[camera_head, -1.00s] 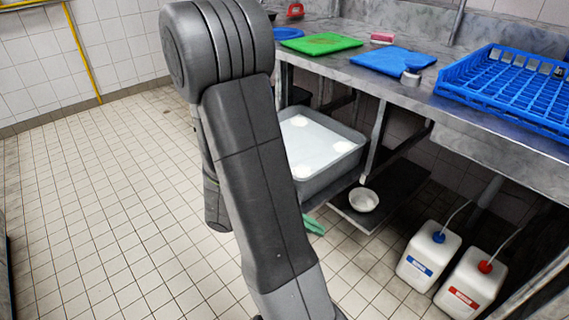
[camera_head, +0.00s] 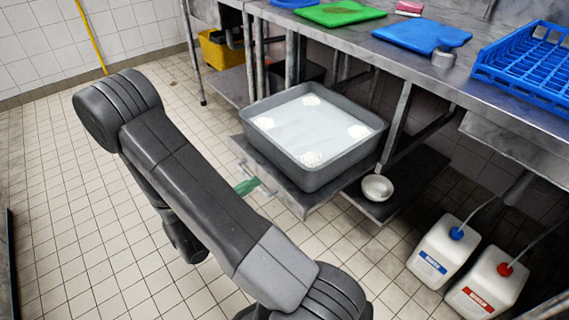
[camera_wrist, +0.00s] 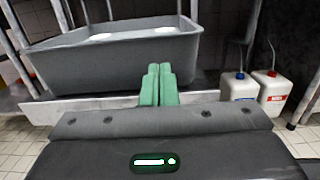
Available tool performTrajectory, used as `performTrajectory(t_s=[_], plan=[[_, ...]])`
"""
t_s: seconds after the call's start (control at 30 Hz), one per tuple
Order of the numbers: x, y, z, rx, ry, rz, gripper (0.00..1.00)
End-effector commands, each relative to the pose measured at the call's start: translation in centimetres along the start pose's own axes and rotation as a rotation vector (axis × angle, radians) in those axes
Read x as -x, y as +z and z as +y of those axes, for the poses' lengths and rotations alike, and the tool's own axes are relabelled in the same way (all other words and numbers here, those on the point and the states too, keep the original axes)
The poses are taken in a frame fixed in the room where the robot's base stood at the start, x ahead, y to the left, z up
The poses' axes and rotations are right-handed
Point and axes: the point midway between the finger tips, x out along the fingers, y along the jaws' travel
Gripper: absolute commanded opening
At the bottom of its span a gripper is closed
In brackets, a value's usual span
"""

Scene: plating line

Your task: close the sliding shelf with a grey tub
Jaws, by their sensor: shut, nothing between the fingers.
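The grey tub (camera_head: 320,176), holding pale liquid with several whitish patches on its surface, sits on the sliding shelf (camera_head: 303,203). The shelf sticks out from under the steel counter, with a bar handle (camera_head: 254,172) at its front. My gripper (camera_head: 247,187) has green fingers, shut and empty, close to the front edge by the handle. In the wrist view, the closed fingertips (camera_wrist: 159,68) point toward the tub (camera_wrist: 115,58), above the shelf's front edge (camera_wrist: 85,107). I cannot tell whether they touch the shelf or handle.
A metal bowl (camera_head: 377,188) stands on a low shelf right of the tub. Two white jugs (camera_head: 437,250) (camera_head: 487,282) stand on the floor at right. The counter (camera_head: 405,62) holds boards and a blue rack (camera_head: 530,70). Floor at left is clear.

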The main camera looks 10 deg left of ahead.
Motion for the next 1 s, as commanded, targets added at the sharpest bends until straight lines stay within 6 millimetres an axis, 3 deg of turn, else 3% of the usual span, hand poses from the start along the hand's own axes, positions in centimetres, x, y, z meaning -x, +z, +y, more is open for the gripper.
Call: performTrajectory(t_s=[0.6, 1.0], plan=[[-9.1, -0.1, -0.2, -0.001, -0.007, 0.002, 0.0], [-11.7, 0.0, -0.1, 0.0, -0.003, 0.002, 0.0]])
